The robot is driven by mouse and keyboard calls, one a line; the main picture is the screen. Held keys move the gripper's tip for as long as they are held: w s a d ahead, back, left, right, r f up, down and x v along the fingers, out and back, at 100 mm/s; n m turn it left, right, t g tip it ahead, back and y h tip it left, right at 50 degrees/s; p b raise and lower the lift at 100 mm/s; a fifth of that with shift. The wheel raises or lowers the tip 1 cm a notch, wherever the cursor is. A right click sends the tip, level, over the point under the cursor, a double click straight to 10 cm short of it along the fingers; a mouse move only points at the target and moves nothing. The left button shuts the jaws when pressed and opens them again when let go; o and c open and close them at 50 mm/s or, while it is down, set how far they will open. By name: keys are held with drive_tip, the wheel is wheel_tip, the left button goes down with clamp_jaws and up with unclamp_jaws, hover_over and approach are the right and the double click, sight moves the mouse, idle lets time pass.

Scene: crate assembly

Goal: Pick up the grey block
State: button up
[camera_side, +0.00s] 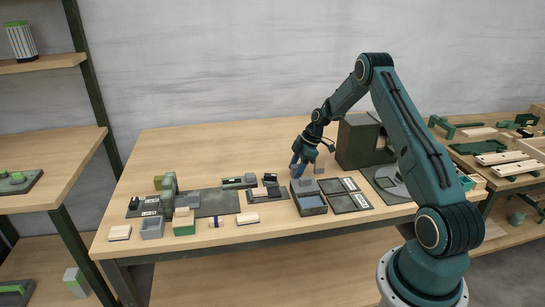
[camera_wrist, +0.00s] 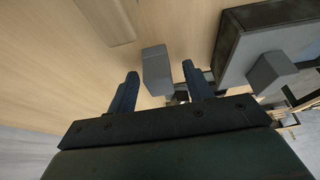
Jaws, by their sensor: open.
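In the wrist view a grey block (camera_wrist: 156,70) stands on the light wood table, between and just beyond the fingertips of my gripper (camera_wrist: 160,72). The fingers are apart, with a visible gap on each side of the block. A second grey block (camera_wrist: 270,70) shows at the right, at the dark-rimmed crate (camera_wrist: 229,45). In the side view my gripper (camera_side: 298,166) points down at the table behind the crate (camera_side: 311,204). A small grey block (camera_side: 319,171) shows just right of the gripper there. I cannot tell which block in the side view lies between the fingers.
Flat dark frames (camera_side: 350,203) lie right of the crate. A large green box (camera_side: 361,143) stands behind them, close to my wrist. The table's back left is clear.

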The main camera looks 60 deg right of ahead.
sight(296, 166)
idle(0.3)
drive_tip(key=c, duration=1.1)
drive_tip(key=shift+o, duration=0.2)
drive_tip(key=shift+r, duration=0.2)
wheel_tip(296, 166, up, 20)
drive_tip(key=shift+f, duration=0.15)
drive_tip(key=o, duration=0.4)
drive_tip(key=shift+c, duration=1.5)
